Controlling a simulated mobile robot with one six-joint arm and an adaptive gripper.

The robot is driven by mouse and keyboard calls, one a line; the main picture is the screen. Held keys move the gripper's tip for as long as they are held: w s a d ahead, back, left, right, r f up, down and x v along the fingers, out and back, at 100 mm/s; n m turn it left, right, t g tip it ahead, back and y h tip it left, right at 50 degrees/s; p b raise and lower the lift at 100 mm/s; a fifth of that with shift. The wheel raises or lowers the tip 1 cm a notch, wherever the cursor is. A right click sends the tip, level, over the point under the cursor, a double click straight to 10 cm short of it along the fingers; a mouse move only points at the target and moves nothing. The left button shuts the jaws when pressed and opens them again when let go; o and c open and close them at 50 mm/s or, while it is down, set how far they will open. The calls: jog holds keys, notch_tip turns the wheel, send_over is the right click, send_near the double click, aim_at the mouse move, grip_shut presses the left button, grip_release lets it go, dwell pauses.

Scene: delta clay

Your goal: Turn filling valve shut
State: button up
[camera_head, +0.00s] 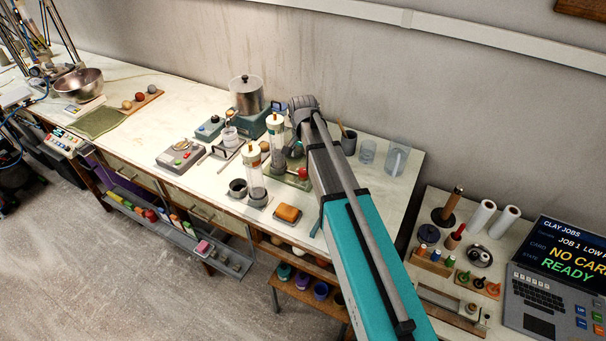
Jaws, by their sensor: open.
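A filling setup stands mid-bench: two clear upright cylinders with pale caps, one in front (255,178) and one behind (276,140). A small red part (303,173) shows on a green base (290,181) beside the rear cylinder. It may be the filling valve, but its handle position is too small to tell. My arm reaches in from the lower right and bends down over the bench. My gripper (291,151) is dark, open and close to the rear cylinder, above the green base. Its fingertips are small and partly hidden, and I cannot tell whether they touch anything.
A metal pot (247,94) stands behind the cylinders. A dark cup (238,188) and an orange sponge-like block (288,213) lie in front. Clear beakers (397,155) stand to the right. A grey device (180,154) sits left.

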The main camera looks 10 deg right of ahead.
aim_at(303, 170)
jog(key=shift+f+b, duration=2.8)
jog(key=shift+f, duration=0.35)
grip_shut()
